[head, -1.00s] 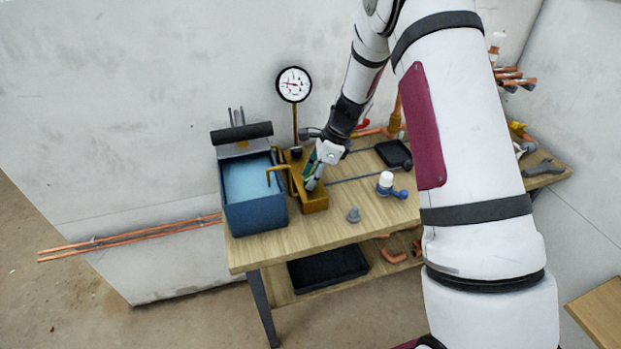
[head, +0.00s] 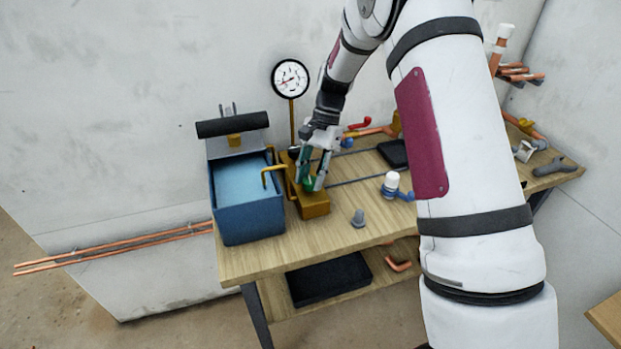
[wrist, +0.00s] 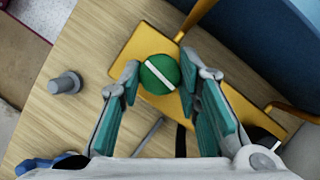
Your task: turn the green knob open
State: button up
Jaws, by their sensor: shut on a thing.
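The green knob (wrist: 158,76) is round with a white bar across its top, which runs diagonally from upper left to lower right in the wrist view. It sits on a yellow block (head: 314,207) on the bench. My gripper (wrist: 167,77) has one teal-padded finger on each side of the knob and is shut on it. In the head view my gripper (head: 313,183) points down at the block, and its fingers hide most of the knob.
A blue open tank (head: 247,215) stands left of the block. A dial gauge (head: 290,78) rises behind it. A grey bolt-like piece (head: 358,219) and a white-capped blue valve (head: 391,184) stand to the right. Bare bench (head: 290,250) lies in front.

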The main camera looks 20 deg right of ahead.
jog(key=shift+n+g+h+b, duration=0.3)
jog(key=shift+n+b, duration=0.05)
jog(key=shift+n, duration=0.65)
jog(key=o, duration=1.1)
jog(key=v, duration=1.2)
jog(key=shift+a, duration=0.1)
